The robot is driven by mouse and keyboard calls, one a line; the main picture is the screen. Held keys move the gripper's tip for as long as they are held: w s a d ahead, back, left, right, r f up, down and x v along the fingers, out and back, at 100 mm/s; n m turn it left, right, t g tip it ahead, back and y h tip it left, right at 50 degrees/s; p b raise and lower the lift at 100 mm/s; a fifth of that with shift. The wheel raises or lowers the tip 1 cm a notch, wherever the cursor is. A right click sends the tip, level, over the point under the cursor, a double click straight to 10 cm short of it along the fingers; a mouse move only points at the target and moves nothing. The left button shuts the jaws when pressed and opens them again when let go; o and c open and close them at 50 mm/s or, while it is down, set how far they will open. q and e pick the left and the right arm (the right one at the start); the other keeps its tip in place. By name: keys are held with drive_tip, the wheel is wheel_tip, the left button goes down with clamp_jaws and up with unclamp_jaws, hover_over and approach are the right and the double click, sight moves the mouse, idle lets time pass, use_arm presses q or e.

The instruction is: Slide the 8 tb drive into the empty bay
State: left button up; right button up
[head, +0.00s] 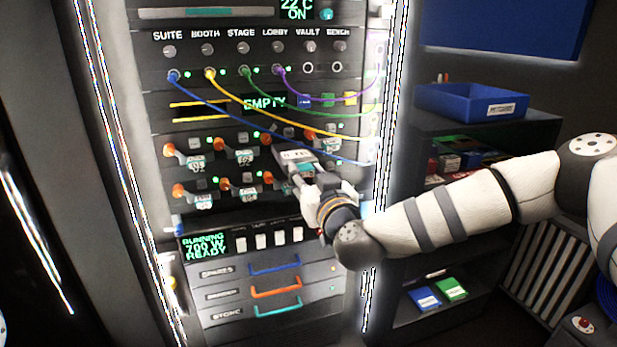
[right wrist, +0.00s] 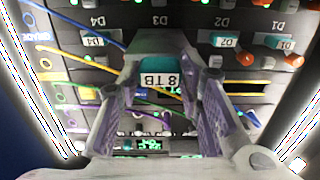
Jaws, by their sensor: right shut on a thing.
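The 8 tb drive (right wrist: 154,75) is a dark block with a teal and white label reading 8 TB, upside down in the right wrist view. My right gripper (right wrist: 160,105) is shut on it, with one finger on each side. In the head view the right gripper (head: 309,177) is at the right half of the rack's drive rows. The drive's far end is close to the rack face, in line with the D3 mark (right wrist: 160,19); I cannot tell whether it is inside a bay. The empty bay's opening is hidden behind the drive and gripper. My left gripper is not in view.
Seated drives with orange handles (head: 233,182) stand close around the gripper. Several coloured cables (head: 225,98) hang across the panel above, one blue cable passing close to the gripper. A blue bin (head: 450,100) sits on a shelf at the right.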

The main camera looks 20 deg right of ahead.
sight(292, 153)
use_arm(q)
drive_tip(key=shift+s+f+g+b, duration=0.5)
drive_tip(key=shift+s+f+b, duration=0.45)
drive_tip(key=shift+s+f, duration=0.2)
use_arm(e)
drive_tip(key=shift+w+a, duration=0.1)
drive_tip(key=shift+w, duration=3.15)
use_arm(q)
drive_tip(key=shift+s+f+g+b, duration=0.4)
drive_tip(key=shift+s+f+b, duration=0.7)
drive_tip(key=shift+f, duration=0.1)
use_arm(e)
drive_tip(key=shift+w+a, duration=0.15)
drive_tip(key=shift+w, duration=2.55)
drive_tip(key=o, duration=1.2)
drive_tip(key=s, duration=1.2)
drive_tip(key=shift+d, duration=0.25)
